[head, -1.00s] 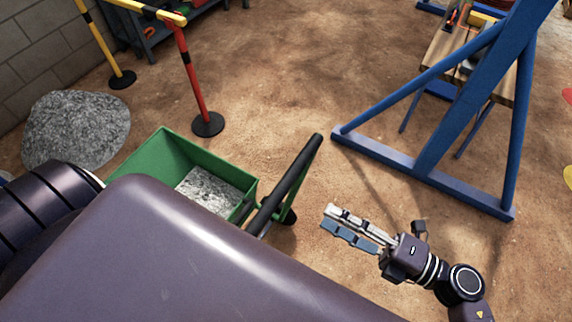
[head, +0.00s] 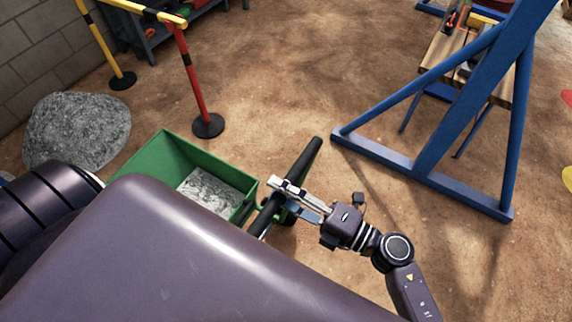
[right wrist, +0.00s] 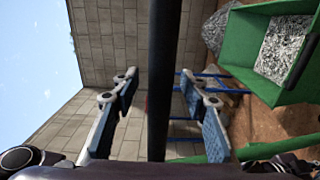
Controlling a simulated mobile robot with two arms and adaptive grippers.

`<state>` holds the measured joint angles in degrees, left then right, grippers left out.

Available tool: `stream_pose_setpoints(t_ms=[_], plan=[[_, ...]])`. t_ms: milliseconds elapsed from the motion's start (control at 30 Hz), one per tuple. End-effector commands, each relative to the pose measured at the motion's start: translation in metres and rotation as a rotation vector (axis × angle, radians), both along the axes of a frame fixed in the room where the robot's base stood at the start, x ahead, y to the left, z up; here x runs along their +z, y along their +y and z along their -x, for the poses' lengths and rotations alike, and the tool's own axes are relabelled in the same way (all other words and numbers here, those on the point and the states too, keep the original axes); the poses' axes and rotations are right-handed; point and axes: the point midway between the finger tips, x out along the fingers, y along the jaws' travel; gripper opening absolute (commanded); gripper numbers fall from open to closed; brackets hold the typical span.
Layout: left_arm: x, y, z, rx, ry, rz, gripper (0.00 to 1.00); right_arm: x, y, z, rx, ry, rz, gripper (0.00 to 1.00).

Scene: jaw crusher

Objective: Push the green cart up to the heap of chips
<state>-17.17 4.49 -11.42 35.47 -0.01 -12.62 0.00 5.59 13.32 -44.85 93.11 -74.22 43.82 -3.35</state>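The green cart (head: 225,168) stands at the left of the head view, partly hidden by my body. Grey chips lie inside it. Its black handle bar (head: 308,157) slants up on its right. The grey heap (head: 75,130) lies left of the cart, with a gap of ground between them in view. My right gripper (head: 290,196) is at the handle bar. In the right wrist view the fingers (right wrist: 160,105) are spread, with the black bar (right wrist: 160,60) passing between them, apart from both pads. The green tub (right wrist: 245,40) shows at right. My left gripper is out of view.
A red and yellow barrier post (head: 190,85) stands behind the cart, near the heap. A blue steel frame (head: 425,175) stands on the ground to the right, with a wooden bench (head: 445,50) behind. A block wall (head: 40,50) is at far left. Open dirt lies in the middle.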

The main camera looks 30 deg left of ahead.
Motion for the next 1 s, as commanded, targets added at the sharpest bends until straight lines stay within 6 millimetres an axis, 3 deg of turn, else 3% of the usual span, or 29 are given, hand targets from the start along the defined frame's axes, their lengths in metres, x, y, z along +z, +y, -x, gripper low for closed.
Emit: stream_pose_setpoints(t_ms=[33, 367, 1000], plan=[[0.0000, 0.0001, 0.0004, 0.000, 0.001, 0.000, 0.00, -0.0001, -0.0002, 0.0000, 0.000, 0.000, 0.000, 0.36], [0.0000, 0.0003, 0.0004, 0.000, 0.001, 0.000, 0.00, 0.0000, -0.0005, 0.0000, 0.000, 0.000, 0.000, 0.00], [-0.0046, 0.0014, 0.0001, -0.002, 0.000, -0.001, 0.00, -0.0051, -0.0006, 0.0000, 0.000, 0.000, 0.000, 0.00]])
